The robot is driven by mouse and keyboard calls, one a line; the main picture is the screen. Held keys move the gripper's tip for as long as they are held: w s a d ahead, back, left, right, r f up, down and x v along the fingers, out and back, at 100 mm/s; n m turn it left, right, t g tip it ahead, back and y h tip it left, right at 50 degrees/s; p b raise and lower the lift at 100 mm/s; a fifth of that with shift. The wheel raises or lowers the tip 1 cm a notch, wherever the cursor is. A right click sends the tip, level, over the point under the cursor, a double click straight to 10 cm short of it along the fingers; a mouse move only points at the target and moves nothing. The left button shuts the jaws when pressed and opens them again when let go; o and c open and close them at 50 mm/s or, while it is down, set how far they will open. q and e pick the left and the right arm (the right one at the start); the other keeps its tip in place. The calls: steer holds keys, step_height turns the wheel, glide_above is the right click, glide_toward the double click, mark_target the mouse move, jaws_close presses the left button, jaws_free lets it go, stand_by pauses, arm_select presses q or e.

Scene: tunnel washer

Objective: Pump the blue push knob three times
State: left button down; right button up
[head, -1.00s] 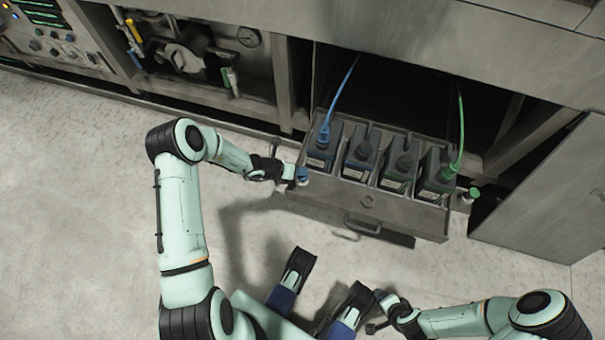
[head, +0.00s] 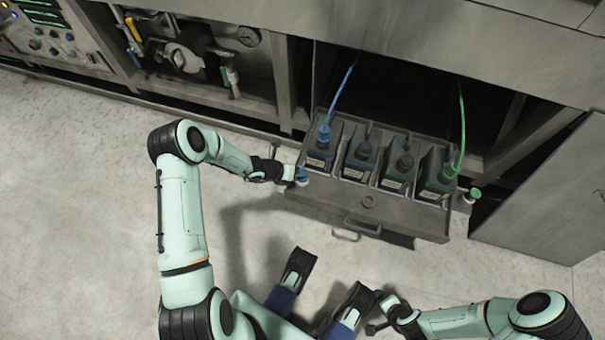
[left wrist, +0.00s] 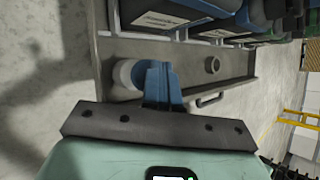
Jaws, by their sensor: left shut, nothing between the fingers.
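The blue push knob (head: 302,174) sits on a white base at the left front corner of the pulled-out drawer (head: 330,198). My left gripper (head: 290,173) is shut and empty, with its fingertips at the knob in the head view. In the left wrist view, my fingers (left wrist: 161,88) overlap the blue knob (left wrist: 140,74) and partly hide it. The white base (left wrist: 122,76) shows beside them. I cannot tell whether the knob is pressed down. My right gripper (head: 378,312) is low in the head view, away from the drawer; its jaws are unclear.
The drawer holds several dark canisters (head: 360,155), with a blue hose (head: 343,95) at the left and a green hose (head: 462,125) at the right. A green knob (head: 474,193) is at the drawer's right. A handle (head: 362,227) sticks out in front. The floor at left is clear.

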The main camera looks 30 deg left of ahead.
arm_select(q)
steer(key=shift+s+f+b, duration=0.1)
steer(key=shift+f+b, duration=0.25)
steer(key=shift+f, duration=0.4)
steer(key=shift+r, duration=0.15)
stand_by(0.5)
steer(key=shift+r+p, duration=1.4)
steer(key=shift+r, duration=0.2)
steer(key=shift+f, duration=0.15)
steer(key=shift+f, duration=0.3)
